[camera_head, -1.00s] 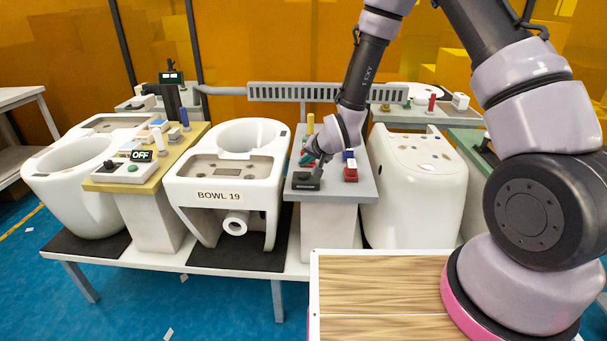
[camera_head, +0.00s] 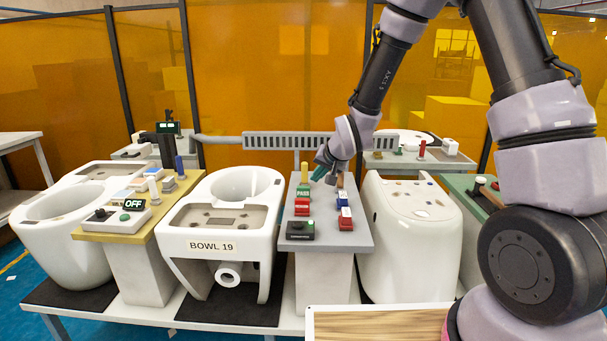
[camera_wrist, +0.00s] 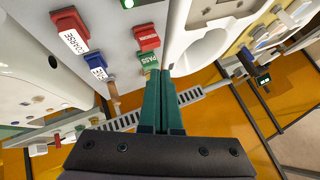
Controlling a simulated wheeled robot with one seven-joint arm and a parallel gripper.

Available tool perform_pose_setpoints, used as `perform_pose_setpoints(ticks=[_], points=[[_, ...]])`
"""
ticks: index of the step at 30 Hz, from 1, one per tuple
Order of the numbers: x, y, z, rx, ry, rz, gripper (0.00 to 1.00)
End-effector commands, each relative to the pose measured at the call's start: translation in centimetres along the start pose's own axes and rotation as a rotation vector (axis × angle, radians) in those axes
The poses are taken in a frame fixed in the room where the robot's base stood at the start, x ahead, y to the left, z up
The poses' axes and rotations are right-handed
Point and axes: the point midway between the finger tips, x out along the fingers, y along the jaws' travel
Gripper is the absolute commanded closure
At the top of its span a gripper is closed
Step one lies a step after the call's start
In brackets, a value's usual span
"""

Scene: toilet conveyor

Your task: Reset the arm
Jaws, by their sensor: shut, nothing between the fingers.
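My gripper (camera_head: 319,174) hangs from the bent arm over the back part of a grey-topped stand, above its coloured blocks. In the wrist view its two dark green fingers (camera_wrist: 163,103) lie side by side with nothing between them, so it is shut and empty. The fingers point toward a green block marked PASS (camera_wrist: 148,61). I cannot tell from the pictures whether the fingertips touch anything.
The grey stand (camera_head: 357,238) carries red, blue and green blocks and a black device (camera_head: 300,230). A white toilet bowl labelled BOWL 19 (camera_head: 179,222) stands left of it, another white fixture (camera_head: 412,250) right. A yellow-topped stand (camera_head: 140,232) shows OFF. Orange panels close off the back.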

Motion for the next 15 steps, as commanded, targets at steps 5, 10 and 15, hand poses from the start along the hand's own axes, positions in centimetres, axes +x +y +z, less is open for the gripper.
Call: perform_pose_setpoints(ticks=[5, 10, 15], points=[[-8.5, 1.5, -4.9, -0.007, 0.025, 0.068, 1.0], [-16.7, 3.4, -7.1, 0.001, 0.029, 0.127, 1.0], [-24.8, 5.2, -7.3, 0.023, 0.027, 0.169, 1.0]])
